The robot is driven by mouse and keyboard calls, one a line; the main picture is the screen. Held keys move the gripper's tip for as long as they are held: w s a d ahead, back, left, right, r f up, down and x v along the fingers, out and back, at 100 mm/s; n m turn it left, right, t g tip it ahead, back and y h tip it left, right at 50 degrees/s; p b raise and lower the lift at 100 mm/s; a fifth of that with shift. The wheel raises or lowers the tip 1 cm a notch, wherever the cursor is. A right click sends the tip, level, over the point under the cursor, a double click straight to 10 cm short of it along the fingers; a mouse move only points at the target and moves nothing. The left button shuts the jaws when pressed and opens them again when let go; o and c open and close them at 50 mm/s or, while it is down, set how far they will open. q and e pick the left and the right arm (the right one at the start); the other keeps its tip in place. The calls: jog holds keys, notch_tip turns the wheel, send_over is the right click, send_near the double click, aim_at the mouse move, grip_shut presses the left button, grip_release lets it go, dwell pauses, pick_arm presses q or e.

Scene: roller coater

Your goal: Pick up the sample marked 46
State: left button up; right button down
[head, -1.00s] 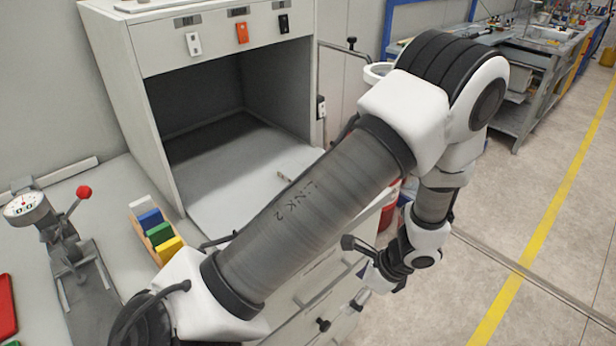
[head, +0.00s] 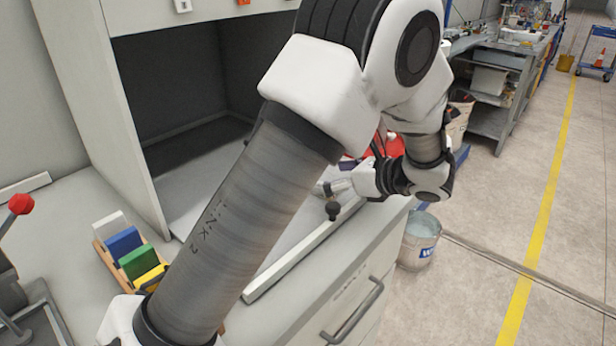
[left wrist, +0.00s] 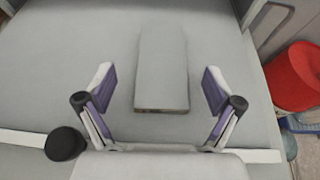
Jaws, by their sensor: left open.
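A flat grey rectangular sample (left wrist: 162,62) lies on the light grey worktop in the left wrist view. No number can be read on its face. My left gripper (left wrist: 159,85) is open, with one purple-padded finger on each side of the sample and a gap on both sides. In the head view my left gripper (head: 338,180) shows only in part, low over the front of the hood opening. The sample is not visible there. My right gripper is not in view.
A wooden rack (head: 108,258) with white, blue, green and yellow plates stands on the left bench. The hood's wall (head: 98,100) rises behind it. A pale strip (head: 300,255) edges the worktop. A red object (left wrist: 295,75) is right of the worktop. A bucket (head: 419,240) stands on the floor.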

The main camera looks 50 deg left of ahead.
pick_arm(q)
jog(key=x, duration=0.5)
jog(key=shift+w+a+f, duration=0.15)
jog(key=shift+a, duration=0.25)
jog(key=shift+d, duration=0.15)
jog(key=shift+c, duration=1)
jog(key=c, duration=1.1)
jog(key=shift+o, duration=0.2)
